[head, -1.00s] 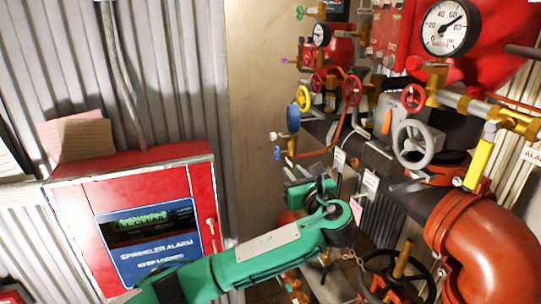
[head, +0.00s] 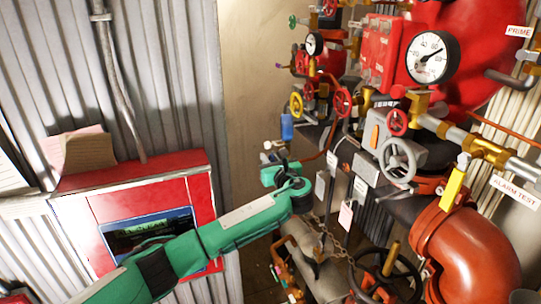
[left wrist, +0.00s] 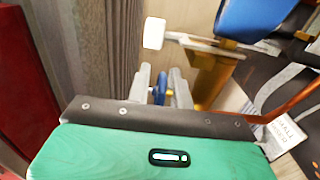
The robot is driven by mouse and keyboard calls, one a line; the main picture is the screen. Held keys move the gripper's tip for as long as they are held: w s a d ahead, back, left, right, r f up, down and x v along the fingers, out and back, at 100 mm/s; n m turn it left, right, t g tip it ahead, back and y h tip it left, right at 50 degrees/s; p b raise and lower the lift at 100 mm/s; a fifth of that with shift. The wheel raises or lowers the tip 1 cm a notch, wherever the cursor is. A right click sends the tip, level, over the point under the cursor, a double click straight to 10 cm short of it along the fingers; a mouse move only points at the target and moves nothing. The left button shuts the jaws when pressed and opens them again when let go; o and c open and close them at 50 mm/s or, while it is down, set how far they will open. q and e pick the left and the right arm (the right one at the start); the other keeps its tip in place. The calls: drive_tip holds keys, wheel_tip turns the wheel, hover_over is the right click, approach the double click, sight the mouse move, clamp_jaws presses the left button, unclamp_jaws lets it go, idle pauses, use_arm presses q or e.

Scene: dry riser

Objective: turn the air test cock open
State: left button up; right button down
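No label in view names the air test cock, so I cannot tell for sure which fitting it is. In the left wrist view a small blue handle (left wrist: 172,79) shows between the two grey fingers of my left gripper (left wrist: 162,84). The fingers are apart, one on each side of it; I cannot tell whether they touch it. A brass body (left wrist: 212,76) with a white-ended lever (left wrist: 153,33) is just beyond and to the right. In the head view my left gripper (head: 268,160) is by the small fittings left of the pipework and hides part of them. My right gripper is out of view.
A larger blue part (left wrist: 250,16) hangs close above right in the wrist view. Red and grey handwheels, a gauge (head: 429,57) and a thick red pipe (head: 465,255) crowd the right. A red alarm cabinet (head: 80,225) stands left. Paper tags (head: 345,215) hang near my arm.

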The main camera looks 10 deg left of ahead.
use_arm(q)
drive_tip(key=shift+c, duration=0.2)
drive_tip(key=c, duration=0.4)
clamp_jaws()
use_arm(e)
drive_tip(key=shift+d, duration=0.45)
